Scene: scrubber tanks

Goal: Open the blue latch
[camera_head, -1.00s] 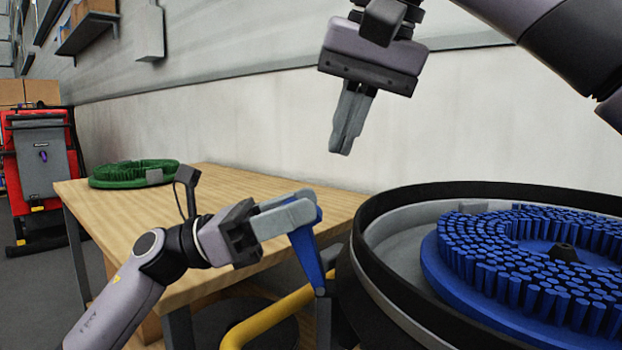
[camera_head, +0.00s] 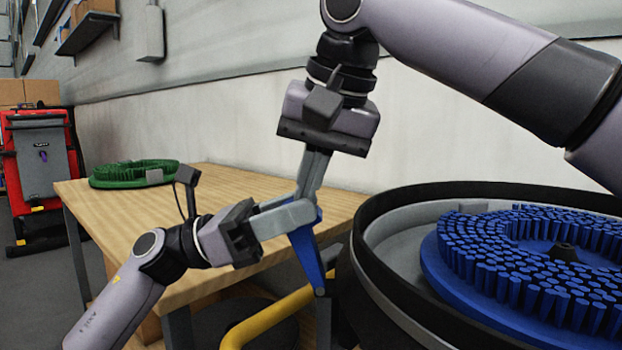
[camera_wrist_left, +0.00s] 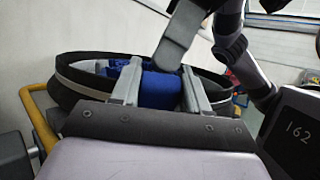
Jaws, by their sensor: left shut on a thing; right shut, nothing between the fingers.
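The blue latch (camera_head: 308,255) stands at the left side of the round tank (camera_head: 372,270), its upper end slanting up to the left. My left gripper (camera_head: 300,212) is shut on the latch's upper end. In the left wrist view the blue latch (camera_wrist_left: 160,90) lies between the two fingers of my left gripper (camera_wrist_left: 158,88). My right gripper (camera_head: 302,192) points down from above, shut with nothing between its fingers. Its fingertips are right at the left gripper's fingers and the latch top; I cannot tell if they touch.
A round blue brush (camera_head: 440,265) lies in the tank at right. A wooden table (camera_head: 230,195) with a green brush (camera_head: 130,182) stands behind my left arm. A yellow bar (camera_head: 265,320) runs below the latch. A red machine (camera_head: 20,165) stands far left.

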